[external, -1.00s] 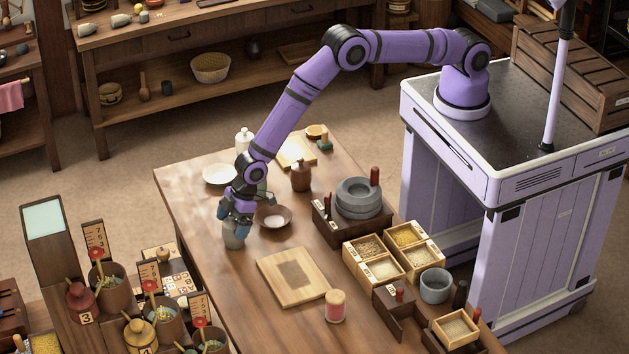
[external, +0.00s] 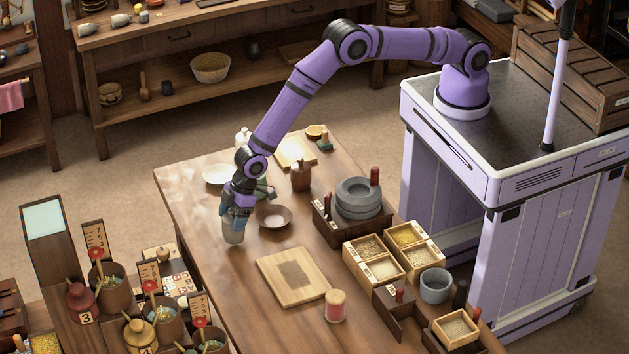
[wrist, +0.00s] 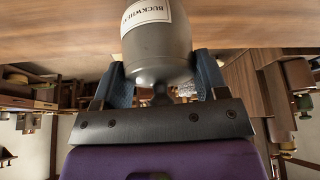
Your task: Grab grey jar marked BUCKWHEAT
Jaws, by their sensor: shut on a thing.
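The grey jar (wrist: 157,50) fills the top middle of the wrist view, with a white label reading BUCKWHEAT, partly cut off by the frame edge. My gripper (wrist: 160,85) is shut on it, with a blue finger on each side of the jar. In the external view my gripper (external: 236,222) points down at the left part of the table, and the jar's lower part (external: 234,238) shows below the fingers. The jar's upper part is hidden by the gripper there. I cannot tell whether its base touches the table.
A shallow bowl (external: 274,217) and a pale plate (external: 219,174) are close to my gripper. A grey stone quern (external: 359,197) and grain boxes (external: 383,271) line the right side. The table's left front is clear.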

